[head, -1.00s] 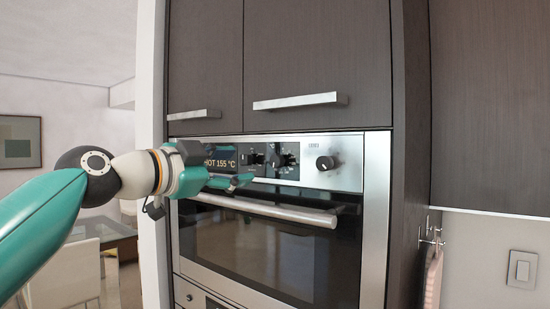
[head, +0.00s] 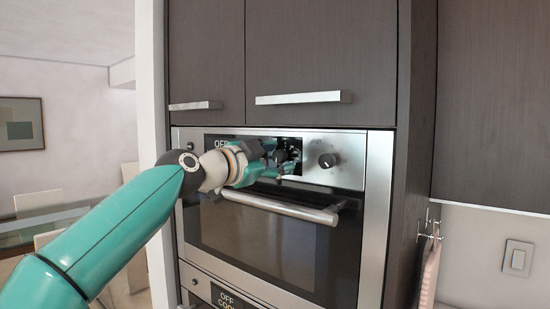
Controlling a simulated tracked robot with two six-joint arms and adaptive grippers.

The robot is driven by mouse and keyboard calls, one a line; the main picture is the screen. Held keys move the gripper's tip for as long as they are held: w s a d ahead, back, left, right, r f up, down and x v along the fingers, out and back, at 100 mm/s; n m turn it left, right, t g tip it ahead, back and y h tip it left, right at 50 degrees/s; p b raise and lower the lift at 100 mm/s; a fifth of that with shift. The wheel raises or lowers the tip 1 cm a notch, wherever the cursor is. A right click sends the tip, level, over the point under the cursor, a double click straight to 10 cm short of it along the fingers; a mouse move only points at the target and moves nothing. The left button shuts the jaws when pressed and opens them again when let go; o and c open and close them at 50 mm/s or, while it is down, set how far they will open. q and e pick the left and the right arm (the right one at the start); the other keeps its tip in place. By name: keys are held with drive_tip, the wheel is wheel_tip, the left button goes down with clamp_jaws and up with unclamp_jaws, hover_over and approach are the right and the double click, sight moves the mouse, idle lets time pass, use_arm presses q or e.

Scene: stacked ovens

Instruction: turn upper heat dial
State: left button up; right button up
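The upper oven (head: 378,190) has a control strip with dials at its top edge. One round dial (head: 327,160) shows clear on the steel at the right of the strip. The dark dials further left are mostly hidden behind my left gripper (head: 284,164), which reaches in from the left. Its fingers are in front of the black panel, close to a dark dial (head: 293,150). I cannot tell whether they touch it or how far they are spread. The display (head: 222,143) is partly covered; "OFF" shows on it. My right gripper is not in view.
The upper oven's bar handle (head: 290,208) runs just below my gripper. Cabinet doors with handles (head: 298,98) are above. A lower oven's display (head: 226,300) shows at the bottom edge. A towel (head: 430,272) hangs on hooks at the right.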

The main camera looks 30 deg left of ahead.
use_arm(q)
clamp_jaws()
